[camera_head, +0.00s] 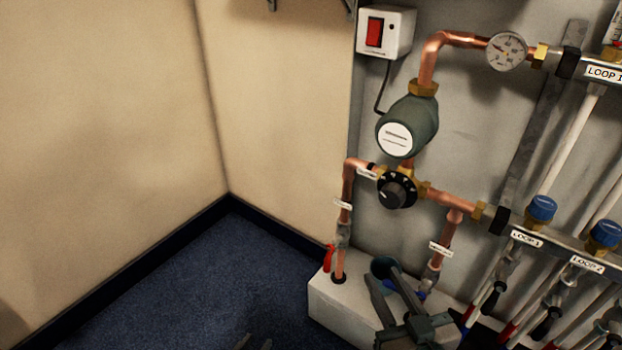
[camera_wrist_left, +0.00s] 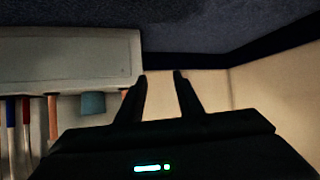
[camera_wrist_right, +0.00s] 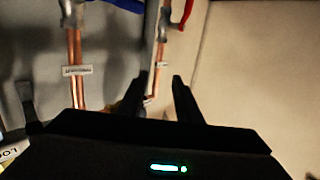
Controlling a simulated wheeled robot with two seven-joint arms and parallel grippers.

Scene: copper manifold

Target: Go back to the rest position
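My left gripper (camera_head: 255,343) only just shows at the bottom edge of the head view, low over the blue carpet. In the left wrist view its two fingers (camera_wrist_left: 159,75) stand apart with nothing between them. My right gripper (camera_head: 388,278) is above the white ledge, in front of the lower pipes. In the right wrist view its fingers (camera_wrist_right: 163,78) are apart and empty, with a copper pipe (camera_wrist_right: 158,60) visible beyond the gap. I cannot tell its exact distance from the pipes.
The copper manifold has a green pump (camera_head: 412,112), black dial (camera_head: 397,190), gauge (camera_head: 507,51) and blue caps (camera_head: 541,208). The white ledge (camera_head: 335,305) juts out. Carpet (camera_head: 200,285) at left is clear.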

